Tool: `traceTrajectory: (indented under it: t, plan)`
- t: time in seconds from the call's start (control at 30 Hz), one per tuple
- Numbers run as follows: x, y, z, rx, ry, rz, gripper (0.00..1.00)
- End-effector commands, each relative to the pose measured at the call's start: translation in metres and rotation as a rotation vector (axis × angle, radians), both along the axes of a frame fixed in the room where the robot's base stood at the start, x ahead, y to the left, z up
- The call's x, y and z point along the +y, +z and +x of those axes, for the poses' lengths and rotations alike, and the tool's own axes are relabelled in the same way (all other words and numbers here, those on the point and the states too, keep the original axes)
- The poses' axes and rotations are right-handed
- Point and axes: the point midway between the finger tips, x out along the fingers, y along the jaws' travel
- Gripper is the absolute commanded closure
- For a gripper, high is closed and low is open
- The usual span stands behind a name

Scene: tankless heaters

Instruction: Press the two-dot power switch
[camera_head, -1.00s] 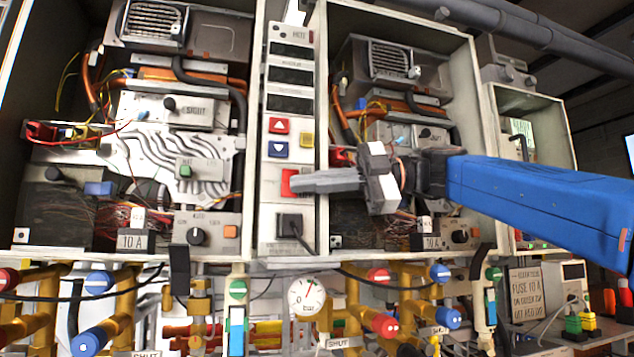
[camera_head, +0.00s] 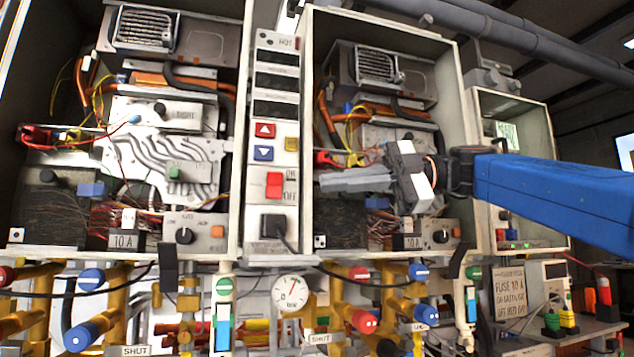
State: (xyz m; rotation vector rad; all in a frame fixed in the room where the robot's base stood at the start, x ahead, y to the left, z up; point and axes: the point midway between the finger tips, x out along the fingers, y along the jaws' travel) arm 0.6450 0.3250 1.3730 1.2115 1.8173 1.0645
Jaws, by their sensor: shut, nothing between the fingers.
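A red rocker switch (camera_head: 274,185) sits on the narrow white control panel (camera_head: 266,215) between the two open heater cabinets. ON and OFF are lettered beside it. I cannot make out any dots on it, nor which side is pressed in. My gripper (camera_head: 326,181) is shut and empty. Its grey fingers point left, at about the switch's height in the picture. The tips are to the right of the switch and apart from it, in front of the right cabinet (camera_head: 306,110). The switch is in full view.
Above the switch are a red up button (camera_head: 264,130), a blue down button (camera_head: 263,153) and a yellow button (camera_head: 291,144). A black plug (camera_head: 273,227) with a cable is below. Pipes, valves and a pressure gauge (camera_head: 291,293) line the bottom.

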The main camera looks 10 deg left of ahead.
Motion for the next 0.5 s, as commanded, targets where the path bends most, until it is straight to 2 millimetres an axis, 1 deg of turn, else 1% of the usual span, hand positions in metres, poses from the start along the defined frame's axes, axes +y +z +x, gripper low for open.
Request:
traceTrajectory:
  t: [0.03, 0.1, 0.2, 0.33, 0.5]
  plan:
    - [-0.007, 0.0, 0.002, 0.0, -0.002, -0.001, 1.0]
    - [-0.014, 0.0, 0.005, 0.0, -0.002, 0.0, 1.0]
    - [-0.021, 0.0, 0.007, 0.0, 0.0, 0.0, 1.0]
    - [-0.026, 0.0, 0.008, -0.001, 0.0, 0.0, 1.0]
    - [-0.027, 0.0, 0.008, -0.001, 0.001, 0.001, 1.0]
